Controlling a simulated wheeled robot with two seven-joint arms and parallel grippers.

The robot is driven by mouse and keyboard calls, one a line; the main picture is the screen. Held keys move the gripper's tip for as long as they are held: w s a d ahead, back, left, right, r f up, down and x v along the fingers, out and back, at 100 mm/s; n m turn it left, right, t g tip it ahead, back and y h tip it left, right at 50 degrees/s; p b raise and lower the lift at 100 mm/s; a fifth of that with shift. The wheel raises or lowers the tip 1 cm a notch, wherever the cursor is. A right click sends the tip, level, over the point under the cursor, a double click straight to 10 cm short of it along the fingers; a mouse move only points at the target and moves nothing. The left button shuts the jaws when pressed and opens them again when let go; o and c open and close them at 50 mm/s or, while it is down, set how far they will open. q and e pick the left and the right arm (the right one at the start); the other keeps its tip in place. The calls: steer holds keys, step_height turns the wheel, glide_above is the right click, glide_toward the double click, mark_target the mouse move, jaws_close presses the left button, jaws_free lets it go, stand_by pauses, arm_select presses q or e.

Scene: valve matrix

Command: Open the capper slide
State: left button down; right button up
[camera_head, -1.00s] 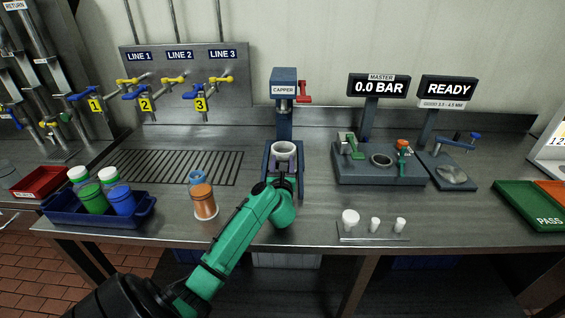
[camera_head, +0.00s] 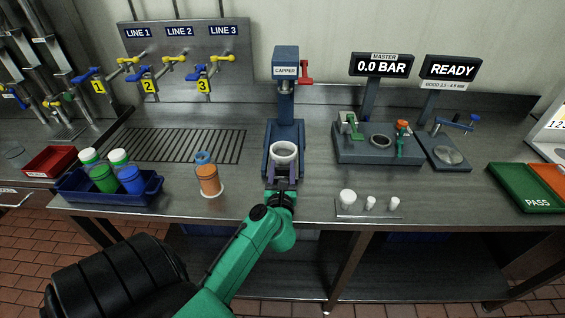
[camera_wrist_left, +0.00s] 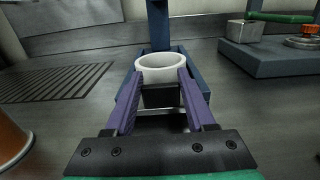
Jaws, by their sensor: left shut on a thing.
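The capper (camera_head: 285,71) is a blue post with a red lever (camera_head: 306,72) on its right side. Its slide carries a white ring-shaped cup holder (camera_head: 284,148) on the blue base (camera_head: 284,127). The slide sits out in front of the capper head, toward the bench's front edge. My left gripper (camera_head: 283,172) is shut on the slide, just in front of and below the white ring. In the left wrist view, the purple fingers (camera_wrist_left: 160,105) lie on both sides of a dark block (camera_wrist_left: 160,97) under the ring. My right gripper is not in view.
An orange bottle (camera_head: 209,181) stands left of the slide. A blue crate (camera_head: 72,194) with bottles is further left. A small plate with white caps (camera_head: 347,196) lies to the right. The gauge fixture (camera_head: 375,156) stands behind it.

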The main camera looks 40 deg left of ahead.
arm_select(q)
steer(key=shift+c, duration=1.2)
jaws_free()
steer(key=b+v, duration=0.1)
steer(key=v, duration=0.2)
steer(key=b+v, duration=0.1)
steer(key=v, duration=0.3)
steer(key=b+v, duration=0.1)
steer(key=v, duration=0.2)
steer(key=shift+s+d+f, duration=0.1)
steer(key=shift+f, duration=0.15)
steer(key=v, duration=0.1)
steer(key=p+v, duration=0.1)
steer(key=v, duration=0.1)
steer(key=shift+d+r, duration=0.1)
steer(key=shift+r, duration=0.25)
steer(key=shift+s+d+f, duration=0.1)
steer(key=shift+s+d, duration=0.15)
steer(key=shift+s, duration=0.2)
